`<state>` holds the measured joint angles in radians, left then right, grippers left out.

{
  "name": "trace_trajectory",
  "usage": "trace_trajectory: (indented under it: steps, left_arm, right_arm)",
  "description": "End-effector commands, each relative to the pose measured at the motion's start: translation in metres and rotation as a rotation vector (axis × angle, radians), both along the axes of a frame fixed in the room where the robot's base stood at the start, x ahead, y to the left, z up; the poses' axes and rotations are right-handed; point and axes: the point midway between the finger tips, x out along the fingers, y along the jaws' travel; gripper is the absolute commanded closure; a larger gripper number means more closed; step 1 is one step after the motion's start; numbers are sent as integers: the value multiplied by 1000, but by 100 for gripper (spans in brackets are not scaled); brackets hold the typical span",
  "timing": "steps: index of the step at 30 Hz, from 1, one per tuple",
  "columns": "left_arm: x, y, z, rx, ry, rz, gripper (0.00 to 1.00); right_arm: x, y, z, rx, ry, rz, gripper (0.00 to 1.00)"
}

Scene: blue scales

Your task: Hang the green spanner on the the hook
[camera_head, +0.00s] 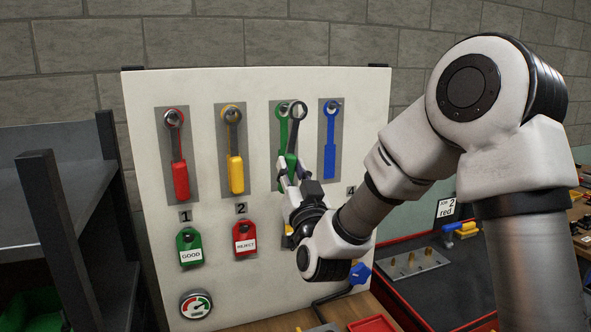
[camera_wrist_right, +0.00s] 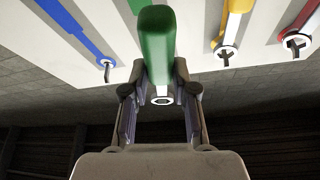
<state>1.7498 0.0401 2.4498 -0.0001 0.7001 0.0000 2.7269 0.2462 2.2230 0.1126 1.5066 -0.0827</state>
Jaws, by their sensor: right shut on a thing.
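The green spanner (camera_head: 291,160) is upright in front of the third grey panel (camera_head: 276,181) of the white board. Its metal ring (camera_head: 298,111) is at the top, just right of a green spanner-shaped marking (camera_head: 282,120). My right gripper (camera_head: 292,174) is shut on the spanner's green handle from below. In the right wrist view the handle (camera_wrist_right: 157,45) lies between the fingers (camera_wrist_right: 160,108), with the ring (camera_wrist_right: 162,100) beyond it. The hook of this panel is not clearly visible, and I cannot tell whether the ring is around it. My left gripper is not in view.
Green (camera_head: 189,246) and red (camera_head: 245,238) tags and a gauge (camera_head: 196,304) are lower on the board. A dark shelf (camera_head: 60,235) stands left.

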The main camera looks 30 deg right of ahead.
Motion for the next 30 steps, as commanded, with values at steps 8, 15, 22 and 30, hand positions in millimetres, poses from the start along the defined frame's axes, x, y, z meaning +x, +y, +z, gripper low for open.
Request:
trace_trajectory:
  steps: [8,15,22,30]
  left_arm:
    - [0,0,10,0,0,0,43]
    - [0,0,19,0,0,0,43]
    - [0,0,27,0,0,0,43]
    - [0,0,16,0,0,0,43]
  right_arm:
    - [23,-5,1,-2,-1,0,100]
    - [43,-10,0,0,0,1,100]
    - [61,-14,-1,-1,-1,1,100]
    - [71,-17,-11,-1,-1,2,100]
